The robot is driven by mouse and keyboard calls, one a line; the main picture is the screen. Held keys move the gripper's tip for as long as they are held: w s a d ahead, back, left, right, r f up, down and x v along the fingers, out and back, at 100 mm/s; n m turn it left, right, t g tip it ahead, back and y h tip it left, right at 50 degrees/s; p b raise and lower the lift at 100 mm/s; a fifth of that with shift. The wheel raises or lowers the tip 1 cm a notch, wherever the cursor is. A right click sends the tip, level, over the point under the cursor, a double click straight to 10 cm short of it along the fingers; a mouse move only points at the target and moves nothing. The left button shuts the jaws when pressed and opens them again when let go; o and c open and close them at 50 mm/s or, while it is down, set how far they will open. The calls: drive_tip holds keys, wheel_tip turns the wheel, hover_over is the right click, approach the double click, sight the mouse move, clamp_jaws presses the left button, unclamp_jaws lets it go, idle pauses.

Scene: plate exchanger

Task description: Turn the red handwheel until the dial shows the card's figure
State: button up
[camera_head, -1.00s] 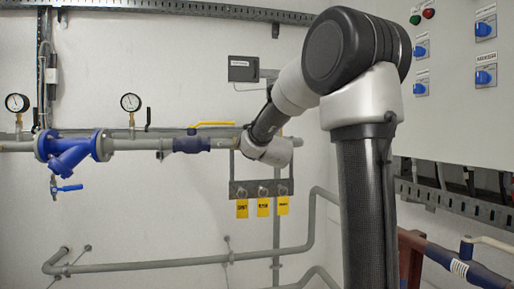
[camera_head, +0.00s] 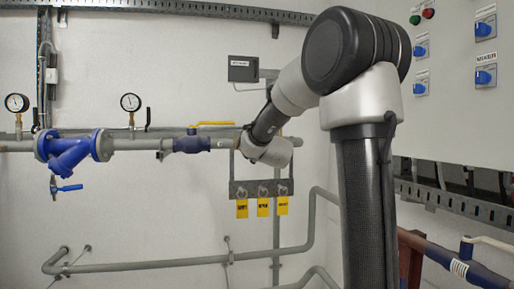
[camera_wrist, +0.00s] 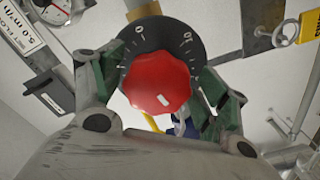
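The red handwheel (camera_wrist: 157,83) fills the middle of the wrist view, with a pale mark on its lower right. Behind it is the dark dial (camera_wrist: 150,36), with white ticks and the figures 0 and 10 showing; its lower part is hidden by the wheel. My gripper (camera_wrist: 160,78) has one green-padded finger on each side of the wheel. The pads are close to the rim, but whether both touch it cannot be told. In the head view my arm's end hides the wheel and dial. A white label (camera_wrist: 18,28) with black lettering, perhaps the card, is at upper left.
A gauge (camera_wrist: 52,10) and a grey box (camera_wrist: 50,92) are at left in the wrist view. Yellow tags (camera_head: 263,207) hang below the wrist in the head view. Blue valve bodies (camera_head: 70,150) and grey pipes run along the wall, with a control cabinet (camera_head: 450,120) at right.

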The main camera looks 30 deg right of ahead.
drive_tip(key=shift+s+r, duration=0.1)
drive_tip(key=v, duration=1.1)
drive_tip(key=shift+s, duration=0.35)
drive_tip(key=shift+a, duration=0.15)
drive_tip(key=s+a+f+m+g+y, duration=0.2)
drive_tip(key=s+a+f+g+y, duration=0.15)
drive_tip(key=f, duration=0.45)
drive_tip(key=s+a+f+m+g+y, duration=0.2)
drive_tip(key=s+a+f+m+g, duration=0.15)
drive_tip(key=f, duration=0.35)
drive_tip(key=s+f+m+g, duration=0.1)
drive_tip(key=s+f+g, duration=0.1)
drive_tip(key=s, duration=0.9)
drive_tip(key=s+f+g, duration=0.2)
drive_tip(key=s+g, duration=0.2)
drive_tip(key=s, duration=0.7)
drive_tip(key=shift+f+m, duration=0.25)
drive_tip(key=shift+m, duration=0.1)
